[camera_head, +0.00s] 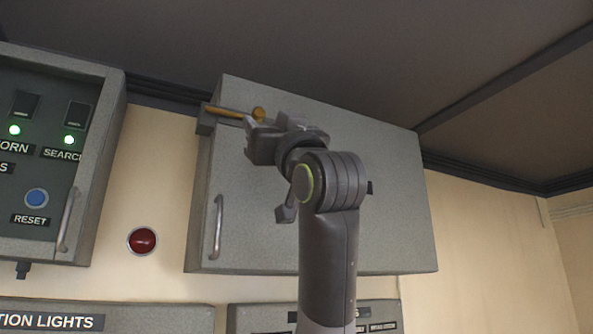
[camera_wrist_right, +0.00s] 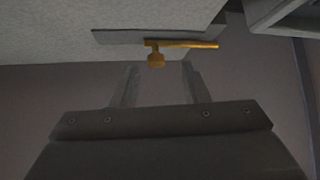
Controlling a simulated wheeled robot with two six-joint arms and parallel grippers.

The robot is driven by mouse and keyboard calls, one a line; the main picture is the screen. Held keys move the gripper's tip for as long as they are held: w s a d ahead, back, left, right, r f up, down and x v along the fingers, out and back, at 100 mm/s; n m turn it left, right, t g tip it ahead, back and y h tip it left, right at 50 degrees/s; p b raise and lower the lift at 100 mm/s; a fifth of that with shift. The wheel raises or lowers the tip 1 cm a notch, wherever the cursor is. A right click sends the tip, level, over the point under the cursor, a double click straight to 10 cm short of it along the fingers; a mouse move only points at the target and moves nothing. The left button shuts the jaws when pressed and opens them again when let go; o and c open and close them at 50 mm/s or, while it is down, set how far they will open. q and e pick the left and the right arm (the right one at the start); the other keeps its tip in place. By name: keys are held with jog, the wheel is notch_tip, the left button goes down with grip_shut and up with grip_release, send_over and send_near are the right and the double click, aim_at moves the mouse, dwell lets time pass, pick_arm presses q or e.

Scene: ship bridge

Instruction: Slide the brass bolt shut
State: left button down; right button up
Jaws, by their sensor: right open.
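The brass bolt (camera_head: 228,112) is a thin rod with a round knob, lying across the upper left of the grey wall cabinet (camera_head: 250,215). Its left end reaches a small bracket at the cabinet's left edge. My right gripper (camera_head: 254,137) is just below and beside the knob, apart from it as far as I can see. In the right wrist view the bolt (camera_wrist_right: 185,44) and its knob lie ahead of the two open fingers (camera_wrist_right: 160,80), with nothing between the fingers. My left gripper is not in view.
The cabinet has a vertical handle (camera_head: 218,228) on its left side. A red button (camera_head: 142,240) is on the wall. A control panel (camera_head: 100,150) with green lights and a blue reset button (camera_head: 36,198) stands at left. The dark ceiling (camera_head: 330,50) is close above.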

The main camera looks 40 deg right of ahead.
jog(key=b+v, duration=0.7)
jog(key=v, duration=0.5)
jog(key=shift+s+f, duration=0.2)
jog(key=shift+w+a, duration=0.1)
